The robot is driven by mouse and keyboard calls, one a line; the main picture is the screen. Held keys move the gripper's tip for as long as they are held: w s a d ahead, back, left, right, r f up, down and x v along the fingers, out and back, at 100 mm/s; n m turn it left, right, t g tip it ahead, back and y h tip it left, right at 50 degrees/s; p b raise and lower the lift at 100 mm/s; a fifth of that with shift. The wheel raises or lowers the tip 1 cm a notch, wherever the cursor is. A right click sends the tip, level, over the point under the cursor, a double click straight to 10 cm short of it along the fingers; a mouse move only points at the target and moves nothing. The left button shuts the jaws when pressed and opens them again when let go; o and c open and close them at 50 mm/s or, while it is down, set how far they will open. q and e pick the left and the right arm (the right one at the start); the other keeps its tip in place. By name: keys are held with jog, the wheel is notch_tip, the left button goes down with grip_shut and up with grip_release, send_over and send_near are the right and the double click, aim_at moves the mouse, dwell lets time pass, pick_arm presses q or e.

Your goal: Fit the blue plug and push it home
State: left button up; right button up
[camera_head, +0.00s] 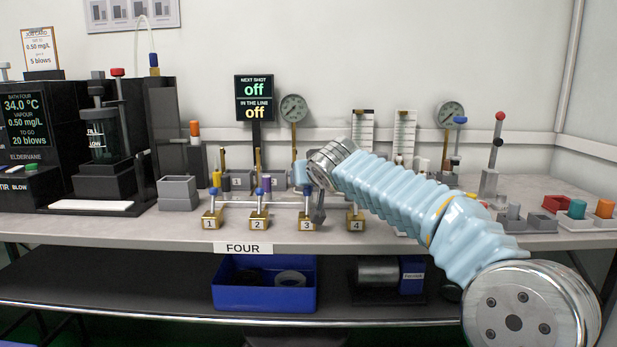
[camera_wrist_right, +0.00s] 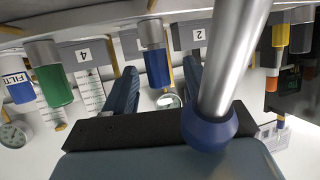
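The blue plug (camera_wrist_right: 157,68) shows in the right wrist view as a blue cylinder with a grey part, between the blocks marked 4 (camera_wrist_right: 84,56) and 2 (camera_wrist_right: 196,36). That view is upside down. My right gripper (camera_wrist_right: 158,75) has its two blue-grey fingers apart on either side of the plug, with visible gaps. I cannot tell whether the plug lies between the fingertips or beyond them. In the head view my right gripper (camera_head: 309,188) hangs over the row behind valve 3 and hides the plug. How deep the plug sits cannot be told. My left gripper is out of view.
A rod with a blue ball knob (camera_wrist_right: 208,128) stands close in front of the wrist camera. Several blue-knobbed brass valves (camera_head: 258,220) line the bench front. A green cylinder (camera_wrist_right: 52,86) and a yellow one (camera_wrist_right: 279,38) flank the plug. An off/off display (camera_head: 254,98) stands behind.

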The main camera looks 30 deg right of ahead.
jog(key=shift+f, duration=0.25)
jog(key=v, duration=1.4)
jog(key=shift+r, duration=0.2)
